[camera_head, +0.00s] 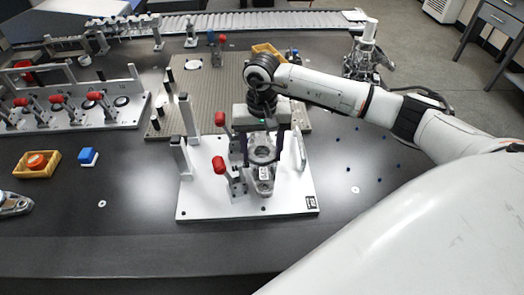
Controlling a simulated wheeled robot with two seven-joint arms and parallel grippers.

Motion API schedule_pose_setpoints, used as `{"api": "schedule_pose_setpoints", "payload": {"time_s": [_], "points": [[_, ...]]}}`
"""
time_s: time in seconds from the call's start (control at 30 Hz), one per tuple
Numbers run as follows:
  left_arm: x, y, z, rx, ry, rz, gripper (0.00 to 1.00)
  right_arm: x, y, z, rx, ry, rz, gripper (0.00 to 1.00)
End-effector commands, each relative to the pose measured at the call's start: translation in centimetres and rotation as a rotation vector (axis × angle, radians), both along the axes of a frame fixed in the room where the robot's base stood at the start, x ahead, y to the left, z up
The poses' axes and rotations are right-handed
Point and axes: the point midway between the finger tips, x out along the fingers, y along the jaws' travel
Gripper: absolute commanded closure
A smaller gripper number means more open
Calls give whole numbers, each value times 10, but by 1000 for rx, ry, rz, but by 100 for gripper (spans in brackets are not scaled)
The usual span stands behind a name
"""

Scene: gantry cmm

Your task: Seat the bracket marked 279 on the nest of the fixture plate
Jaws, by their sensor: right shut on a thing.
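The white fixture plate (215,200) lies on the dark table at the centre, with grey posts and red-handled clamps (219,165). My right gripper (263,150) points down over it, its dark fingers shut on a grey metal bracket (264,181). The bracket is over the front middle of the plate, beside the red-handled clamp. The gripper and bracket hide the nest, so I cannot tell whether the bracket touches it. No marking is readable on the bracket. My left gripper is not clearly in view.
A beige perforated plate (205,98) lies behind the fixture. A white rack with red-handled clamps (75,118) stands left. A grey metal part (14,204) is cut off at the left edge. The front table is clear.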

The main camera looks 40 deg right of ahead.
Motion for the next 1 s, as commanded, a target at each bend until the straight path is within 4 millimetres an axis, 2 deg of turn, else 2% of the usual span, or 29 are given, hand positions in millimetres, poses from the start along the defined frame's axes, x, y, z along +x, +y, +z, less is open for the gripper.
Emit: {"api": "schedule_pose_setpoints", "payload": {"time_s": [1.0], "points": [[1, 0, -15, 0, -1, 0, 49, 1, 0, -16, 2, -3, -1, 83]]}}
